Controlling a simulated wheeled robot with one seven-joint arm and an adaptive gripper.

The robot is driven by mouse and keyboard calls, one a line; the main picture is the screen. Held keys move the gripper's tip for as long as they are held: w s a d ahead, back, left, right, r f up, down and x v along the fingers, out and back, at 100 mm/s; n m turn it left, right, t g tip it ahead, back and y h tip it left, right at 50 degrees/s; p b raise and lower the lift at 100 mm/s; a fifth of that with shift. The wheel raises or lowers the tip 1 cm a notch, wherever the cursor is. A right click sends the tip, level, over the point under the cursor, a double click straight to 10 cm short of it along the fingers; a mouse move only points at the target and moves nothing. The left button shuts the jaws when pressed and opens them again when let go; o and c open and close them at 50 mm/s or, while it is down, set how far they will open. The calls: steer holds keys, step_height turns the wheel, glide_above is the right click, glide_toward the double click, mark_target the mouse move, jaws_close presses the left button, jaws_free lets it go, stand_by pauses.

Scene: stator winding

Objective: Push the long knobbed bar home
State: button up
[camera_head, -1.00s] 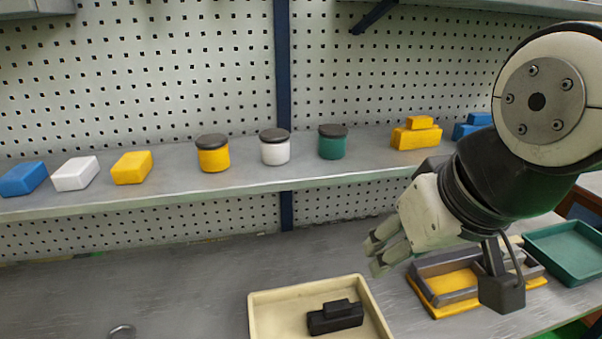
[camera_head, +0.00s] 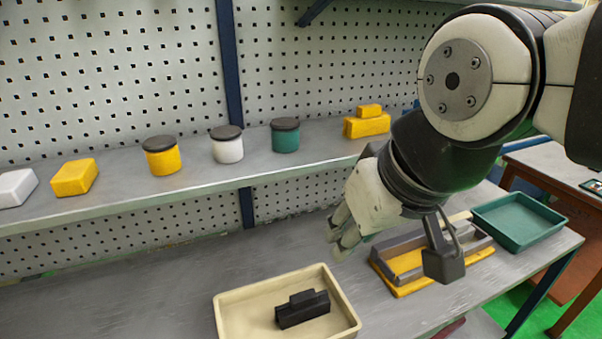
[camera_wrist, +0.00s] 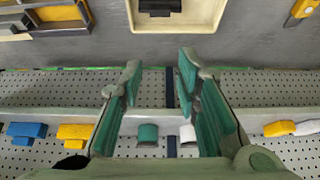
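My gripper (camera_head: 345,232) hangs above the bench, behind and to the right of the cream tray. In the wrist view my gripper (camera_wrist: 160,72) has its two fingers spread apart with nothing between them. A fixture with grey rails on a yellow base (camera_head: 402,290) stands to the right of the gripper, partly hidden by my wrist. It also shows at the top left of the wrist view (camera_wrist: 58,14). I cannot pick out a long knobbed bar for certain. A black block with a raised top (camera_head: 302,312) lies in the cream tray (camera_head: 228,301).
A green tray (camera_head: 530,232) stands at the bench's right end. The shelf above holds yellow (camera_head: 161,160), white (camera_head: 227,149) and green (camera_head: 285,140) jars, plus white and yellow blocks (camera_head: 75,178). The bench left of the cream tray looks clear.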

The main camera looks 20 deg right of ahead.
steer(key=shift+w+d+f+m, duration=0.1)
steer(key=shift+w+d+m, duration=0.1)
steer(key=shift+m, duration=0.1)
jaws_close()
steer(key=w+d+f+m+y+b, duration=0.1)
steer(key=w+d+f+m, duration=0.25)
steer(key=d+m, duration=0.35)
steer(key=w+d+f+m+g+y+b, duration=0.1)
steer(key=w+d+f+m, duration=0.2)
steer(key=d+f+m, duration=0.35)
steer(key=w+d+f+m+y+b, duration=0.1)
steer(key=w+d+f+m, duration=0.3)
steer(key=d, duration=0.5)
steer(key=s+d+f+m+t+h+b, duration=0.1)
steer(key=s+d+f+m+t, duration=0.1)
steer(key=s+d+f+m, duration=0.6)
steer(key=s+d+f+m+t+h, duration=0.1)
steer(key=s+d+f+m+t, duration=0.1)
steer(key=s+d+f+m, duration=0.6)
steer(key=s+d+m, duration=0.1)
steer(key=d, duration=0.5)
steer(key=shift+d+f+t+h+b, duration=0.2)
steer(key=shift+f+t+h+b, duration=0.1)
steer(key=shift+t+b, duration=0.1)
steer(key=shift+m, duration=0.25)
